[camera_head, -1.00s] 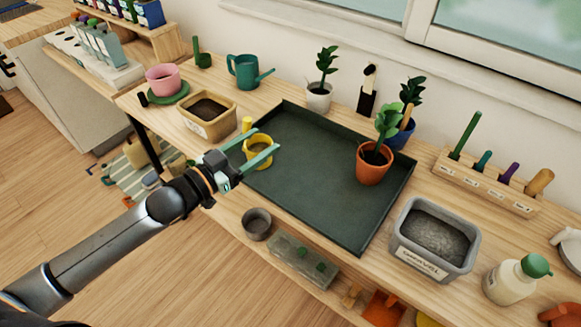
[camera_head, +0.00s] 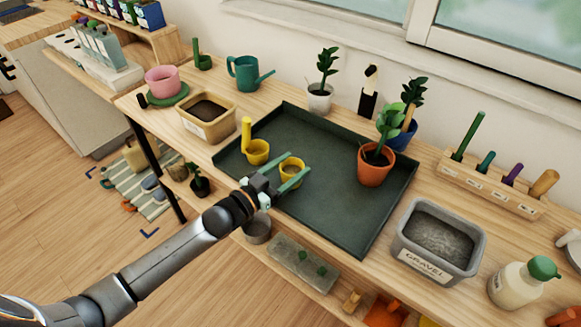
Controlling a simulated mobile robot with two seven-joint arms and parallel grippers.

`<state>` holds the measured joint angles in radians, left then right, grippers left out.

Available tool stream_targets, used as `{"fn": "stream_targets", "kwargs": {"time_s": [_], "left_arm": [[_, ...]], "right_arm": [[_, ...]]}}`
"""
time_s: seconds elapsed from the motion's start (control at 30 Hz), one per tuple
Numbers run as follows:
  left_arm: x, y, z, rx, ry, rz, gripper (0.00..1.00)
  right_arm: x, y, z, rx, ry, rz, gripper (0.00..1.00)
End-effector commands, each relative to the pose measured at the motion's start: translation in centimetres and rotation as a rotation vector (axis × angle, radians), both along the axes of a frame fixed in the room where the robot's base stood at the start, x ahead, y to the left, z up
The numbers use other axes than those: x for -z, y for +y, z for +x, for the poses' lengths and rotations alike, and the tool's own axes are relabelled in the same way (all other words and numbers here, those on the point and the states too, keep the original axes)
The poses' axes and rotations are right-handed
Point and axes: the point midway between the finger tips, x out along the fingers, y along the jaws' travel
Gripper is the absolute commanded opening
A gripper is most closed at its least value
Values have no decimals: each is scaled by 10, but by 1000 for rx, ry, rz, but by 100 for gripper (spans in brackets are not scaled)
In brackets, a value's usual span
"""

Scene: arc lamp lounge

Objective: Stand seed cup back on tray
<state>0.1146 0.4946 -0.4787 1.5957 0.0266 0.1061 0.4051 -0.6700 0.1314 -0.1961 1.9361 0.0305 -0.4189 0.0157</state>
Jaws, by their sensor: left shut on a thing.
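The yellow seed cup (camera_head: 291,168) is between the fingers of my left gripper (camera_head: 293,178), which is shut on it. The cup looks upright, its open rim facing up, over the left part of the dark green tray (camera_head: 325,195). I cannot tell whether its base touches the tray. The fingers hide part of its side. A second yellow cup-shaped piece with a tall yellow handle (camera_head: 246,134) stands to its left, inside the tray's left edge. My right gripper is not in view.
A terracotta pot with a plant (camera_head: 375,168) stands at the tray's right side. A tan soil tub (camera_head: 207,118) is left of the tray, and a grey gravel tub (camera_head: 437,237) is right of it. The tray's middle is clear.

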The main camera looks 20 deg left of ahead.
Motion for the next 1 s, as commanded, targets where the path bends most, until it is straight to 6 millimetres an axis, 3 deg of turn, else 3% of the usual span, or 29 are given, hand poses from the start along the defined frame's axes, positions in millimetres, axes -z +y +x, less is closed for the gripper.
{"fn": "stream_targets", "kwargs": {"time_s": [0.2, 0.23, 0.47, 0.8, 1.0], "left_arm": [[4, 0, 0, 0, 0, 0, 4], [3, 0, 0, -1, 1, 0, 66], [3, 0, 0, 0, 1, 0, 92], [-3, 1, 0, -1, 0, 0, 94], [1, 12, -22, -1, 5, 1, 94]], "right_arm": [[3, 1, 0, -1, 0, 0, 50], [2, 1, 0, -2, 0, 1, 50], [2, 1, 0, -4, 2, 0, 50], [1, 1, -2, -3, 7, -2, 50], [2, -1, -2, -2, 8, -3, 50]]}}
